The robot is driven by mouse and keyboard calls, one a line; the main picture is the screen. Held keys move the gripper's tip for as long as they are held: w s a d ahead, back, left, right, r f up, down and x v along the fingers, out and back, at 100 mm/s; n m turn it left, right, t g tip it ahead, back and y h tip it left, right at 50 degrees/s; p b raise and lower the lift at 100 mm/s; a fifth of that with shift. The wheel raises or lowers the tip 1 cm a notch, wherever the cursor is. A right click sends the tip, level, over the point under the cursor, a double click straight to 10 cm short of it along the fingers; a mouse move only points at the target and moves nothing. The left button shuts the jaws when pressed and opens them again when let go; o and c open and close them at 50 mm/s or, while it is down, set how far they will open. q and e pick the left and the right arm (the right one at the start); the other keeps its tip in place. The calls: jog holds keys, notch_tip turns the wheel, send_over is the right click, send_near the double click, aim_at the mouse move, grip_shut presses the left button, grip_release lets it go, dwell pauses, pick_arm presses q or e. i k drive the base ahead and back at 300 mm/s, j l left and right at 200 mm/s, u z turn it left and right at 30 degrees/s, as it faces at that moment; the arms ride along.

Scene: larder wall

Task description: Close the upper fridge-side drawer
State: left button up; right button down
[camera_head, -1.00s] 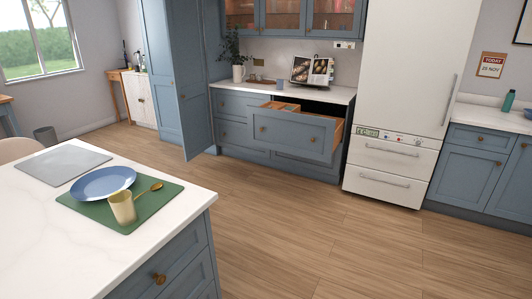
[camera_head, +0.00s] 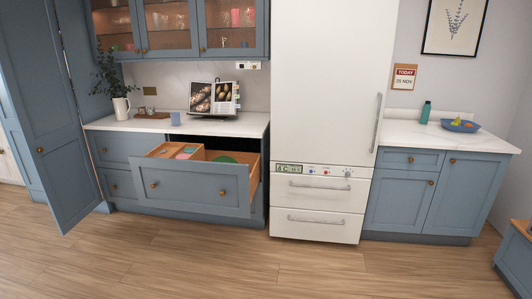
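The upper fridge-side drawer (camera_head: 195,188) is pulled well out of the blue base cabinet, just left of the white fridge (camera_head: 325,90). It has a blue front with two brass knobs and a wooden box inside. Another drawer front below is mostly hidden by the open one. Neither of my grippers is in view.
A tall blue door (camera_head: 45,130) stands open at the left. The wooden floor (camera_head: 210,260) before the drawer is clear.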

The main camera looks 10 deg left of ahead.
aim_at(196, 184)
jog(key=i+u, duration=0.2)
jog(key=i, duration=0.45)
jog(key=i+l+u, duration=0.1)
jog(key=i+u, duration=0.15)
jog(key=i, duration=0.45)
